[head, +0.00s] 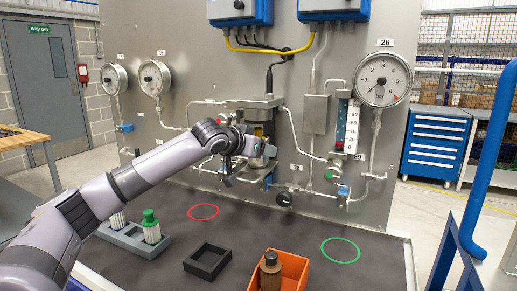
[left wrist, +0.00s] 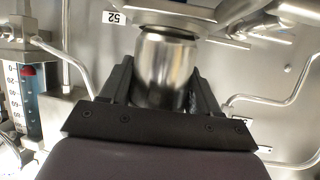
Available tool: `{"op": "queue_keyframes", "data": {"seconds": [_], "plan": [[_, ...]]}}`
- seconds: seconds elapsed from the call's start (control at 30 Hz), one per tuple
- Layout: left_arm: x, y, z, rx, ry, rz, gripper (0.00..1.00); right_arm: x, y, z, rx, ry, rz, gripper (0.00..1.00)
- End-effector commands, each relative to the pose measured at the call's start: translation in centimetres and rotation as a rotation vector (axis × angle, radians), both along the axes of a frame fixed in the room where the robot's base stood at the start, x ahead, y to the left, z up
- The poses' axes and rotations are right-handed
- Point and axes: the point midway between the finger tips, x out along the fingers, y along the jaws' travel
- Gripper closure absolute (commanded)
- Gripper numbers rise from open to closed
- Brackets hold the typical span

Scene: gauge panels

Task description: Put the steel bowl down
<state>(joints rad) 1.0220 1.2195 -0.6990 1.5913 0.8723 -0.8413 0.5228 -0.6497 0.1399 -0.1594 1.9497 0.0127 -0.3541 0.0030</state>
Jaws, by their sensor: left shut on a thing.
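The steel bowl (left wrist: 165,72) is a shiny metal cylinder in the left wrist view. It sits between the two dark fingers of my left gripper (left wrist: 163,88), which is shut on it. In the head view my left gripper (head: 256,163) is in front of the panel, just below the pipe-mounted housing (head: 253,103), and mostly hides the bowl. A dark rim shows at the bowl's top in the wrist view, close to the metal part above. I cannot tell whether they touch. My right gripper is not in view.
The dark bench top has a red ring (head: 204,212) and a green ring (head: 340,250), both empty. A black square tray (head: 208,261), an orange bin (head: 293,270) holding a brown-and-black item, and a grey rack (head: 118,236) with a green-capped piece stand there. Pipes and gauges crowd the panel.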

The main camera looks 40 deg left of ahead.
Motion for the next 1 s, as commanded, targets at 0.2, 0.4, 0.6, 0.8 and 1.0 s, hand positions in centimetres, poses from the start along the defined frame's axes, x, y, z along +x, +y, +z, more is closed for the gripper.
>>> {"op": "queue_keyframes", "data": {"seconds": [0.2,0.4,0.6,0.8,1.0], "plan": [[0.0,0.0,-0.3,0.000,0.000,0.000,0.13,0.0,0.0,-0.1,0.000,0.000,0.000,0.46],[0.0,0.0,-0.3,0.000,0.000,0.000,0.13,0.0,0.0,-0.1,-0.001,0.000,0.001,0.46],[-0.1,0.0,0.2,0.000,0.000,0.001,0.13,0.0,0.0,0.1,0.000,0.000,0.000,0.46],[-2.5,-0.2,0.9,0.003,0.000,0.001,0.13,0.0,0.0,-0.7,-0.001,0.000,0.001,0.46],[-6.0,-0.8,2.3,0.005,0.001,0.002,0.13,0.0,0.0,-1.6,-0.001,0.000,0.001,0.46]]}}
